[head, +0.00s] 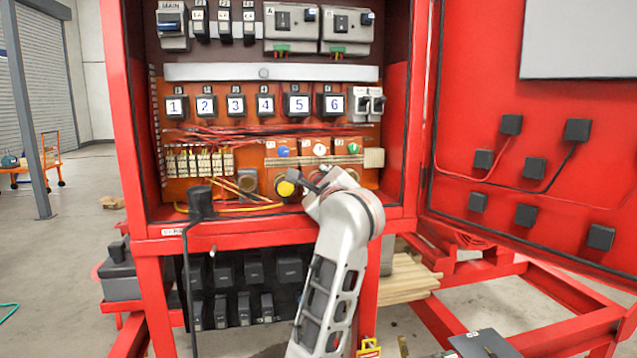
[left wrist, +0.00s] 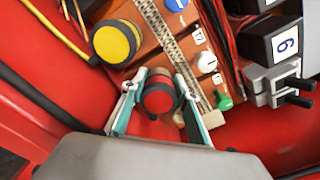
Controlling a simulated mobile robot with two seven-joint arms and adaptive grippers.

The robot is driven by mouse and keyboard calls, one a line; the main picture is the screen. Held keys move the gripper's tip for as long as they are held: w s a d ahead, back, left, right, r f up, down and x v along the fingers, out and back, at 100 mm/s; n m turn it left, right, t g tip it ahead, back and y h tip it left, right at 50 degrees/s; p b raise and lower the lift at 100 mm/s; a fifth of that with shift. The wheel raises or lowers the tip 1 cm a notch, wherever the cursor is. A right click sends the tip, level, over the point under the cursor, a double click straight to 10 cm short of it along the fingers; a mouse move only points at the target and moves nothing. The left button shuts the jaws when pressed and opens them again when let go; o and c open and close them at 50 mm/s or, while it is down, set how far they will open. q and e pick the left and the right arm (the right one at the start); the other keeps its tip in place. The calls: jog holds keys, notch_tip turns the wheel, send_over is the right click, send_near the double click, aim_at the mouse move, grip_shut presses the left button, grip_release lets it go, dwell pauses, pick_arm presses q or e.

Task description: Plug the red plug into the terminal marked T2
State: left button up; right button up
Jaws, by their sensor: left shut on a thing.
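The red plug (left wrist: 160,92), round with a black band, sits between the fingertips of my left gripper (left wrist: 158,85) in the left wrist view. The fingers are shut on its sides, low in front of the orange panel. Whether it is seated in a socket is hidden. In the head view my left gripper (head: 318,183) reaches up to the cabinet's lower right, and the red plug is hidden behind it. A yellow plug (head: 285,188) is just left of the gripper; it shows in the left wrist view too (left wrist: 115,40). I cannot read a T2 mark. My right gripper is not in view.
Blue (head: 284,151), white (head: 320,149) and green (head: 353,149) knobs are above the gripper. A grey round socket (head: 247,180) is left of the yellow plug. Yellow wires (head: 235,207) run along the cabinet floor. The red door (head: 530,170) stands open at the right.

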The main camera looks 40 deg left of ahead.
pick_arm(q)
jog(key=shift+w+a, duration=0.15)
jog(key=shift+a, duration=0.1)
jog(key=o, duration=1.2)
jog(key=shift+c, duration=0.2)
jog(key=v, duration=1.2)
